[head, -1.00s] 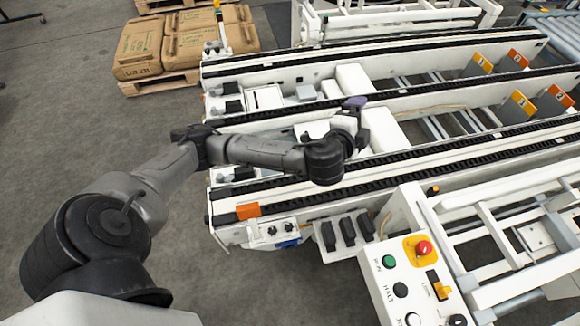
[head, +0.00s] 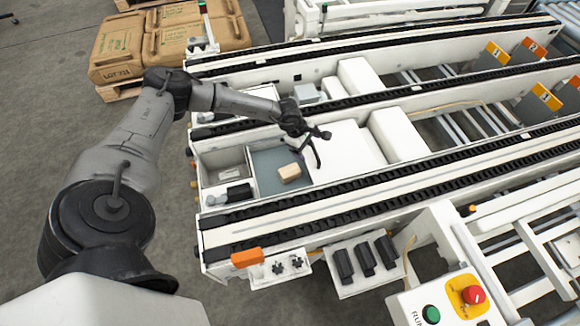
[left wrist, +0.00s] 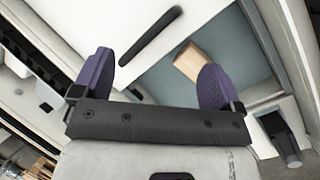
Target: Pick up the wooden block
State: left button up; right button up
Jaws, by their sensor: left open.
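The wooden block (head: 289,172) is a small tan box lying in a shallow grey-blue tray (head: 265,187) set into the white conveyor frame. My left gripper (head: 320,149) is open and empty, above and to the right of the block in the head view. In the left wrist view the block (left wrist: 190,62) shows beyond the purple fingers of the gripper (left wrist: 156,78), close to the right finger, which partly covers it. The fingers do not touch it as far as I can tell. My right gripper is not in view.
Dark chain rails (head: 370,183) run along both sides of the tray. White box-shaped covers (head: 398,135) stand to its right. A control panel with a red button (head: 473,295) is at the lower right. Stacked brown sacks (head: 195,30) sit on pallets at the upper left.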

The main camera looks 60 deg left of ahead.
aim_at(290, 170)
pick_arm(q)
jog(key=s+a+f+m+g+y, duration=0.2)
jog(key=s+m+g, duration=0.2)
jog(key=s+m, duration=0.15)
jog(key=shift+n, duration=0.25)
jog(key=f+b, duration=0.1)
jog(key=f, duration=0.1)
jog(key=f+b, duration=0.1)
jog(key=f, duration=0.2)
jog(key=f+b, duration=0.1)
jog(key=f, duration=0.1)
jog(key=shift+s+d+f, duration=0.1)
jog(key=shift+s+f, duration=0.05)
jog(key=shift+s, duration=0.1)
jog(key=shift+f+b, duration=0.45)
jog(key=f+b, duration=0.3)
jog(key=f, duration=0.2)
jog(key=shift+d+f, duration=0.15)
jog(key=shift+d, duration=0.05)
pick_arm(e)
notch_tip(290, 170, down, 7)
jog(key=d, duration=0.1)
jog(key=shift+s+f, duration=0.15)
pick_arm(q)
jog(key=shift+c, duration=0.4)
jog(key=c, duration=0.5)
jog(key=shift+c, duration=0.2)
